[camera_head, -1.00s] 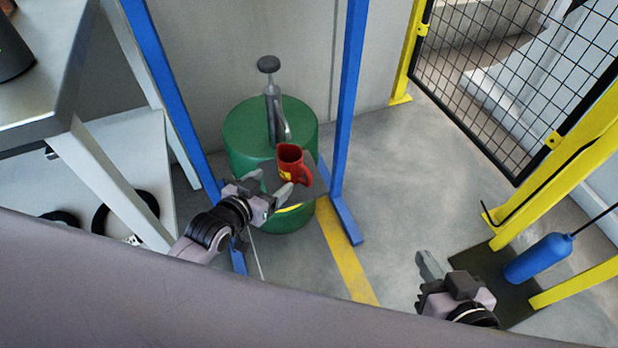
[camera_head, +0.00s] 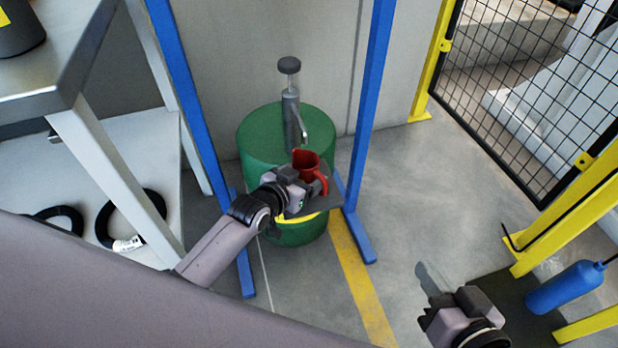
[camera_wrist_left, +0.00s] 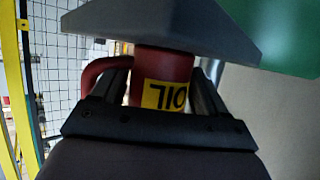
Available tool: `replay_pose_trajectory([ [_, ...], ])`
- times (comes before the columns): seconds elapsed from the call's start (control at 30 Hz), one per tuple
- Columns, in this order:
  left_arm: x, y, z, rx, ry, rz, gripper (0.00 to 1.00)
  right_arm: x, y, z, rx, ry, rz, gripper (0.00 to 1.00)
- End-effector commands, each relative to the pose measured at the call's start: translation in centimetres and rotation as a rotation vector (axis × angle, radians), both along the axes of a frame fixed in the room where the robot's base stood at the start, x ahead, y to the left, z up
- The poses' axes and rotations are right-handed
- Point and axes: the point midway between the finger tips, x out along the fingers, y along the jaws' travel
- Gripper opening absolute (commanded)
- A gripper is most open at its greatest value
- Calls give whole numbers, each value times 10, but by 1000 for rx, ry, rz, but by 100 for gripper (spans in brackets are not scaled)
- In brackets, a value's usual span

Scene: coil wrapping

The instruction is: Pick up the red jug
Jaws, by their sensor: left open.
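The red jug (camera_head: 307,161) stands upright on a small grey plate (camera_head: 325,200) in front of the green drum. My left gripper (camera_head: 305,188) is open at the near side of the jug and hides its lower part in the head view. In the left wrist view the jug (camera_wrist_left: 165,66), with its yellow OIL label, sits between the two spread fingers of my left gripper (camera_wrist_left: 160,90). The jug's handle is beside the left finger there. My right gripper (camera_head: 440,290) is at the lower right, far from the jug; its finger gap is not clear.
The green drum (camera_head: 262,135) with a grey pump (camera_head: 291,110) stands behind the jug. Blue posts (camera_head: 372,95) rise on both sides. A metal table (camera_head: 90,60) is at left, a blue cylinder (camera_head: 565,287) at right. The floor between is clear.

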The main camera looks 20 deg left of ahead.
Motion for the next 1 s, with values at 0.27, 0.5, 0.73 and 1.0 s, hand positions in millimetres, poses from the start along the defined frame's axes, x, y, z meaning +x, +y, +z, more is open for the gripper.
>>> replay_pose_trajectory([
  [0.27, 0, 0, 0, 0, 0, 0, 34, 0, 0, 1, 0, 0, 0, 0],
  [0.5, 0, 0, 1, -1, -1, 0, 26, 0, 0, 1, -1, 0, -1, 0],
  [0.73, 0, 0, 4, 0, -1, 0, 26, 1, -1, 2, -7, -2, -2, 0],
  [1.0, 0, 0, 22, -1, -3, 0, 26, 1, -5, 9, -37, -13, -13, 0],
])
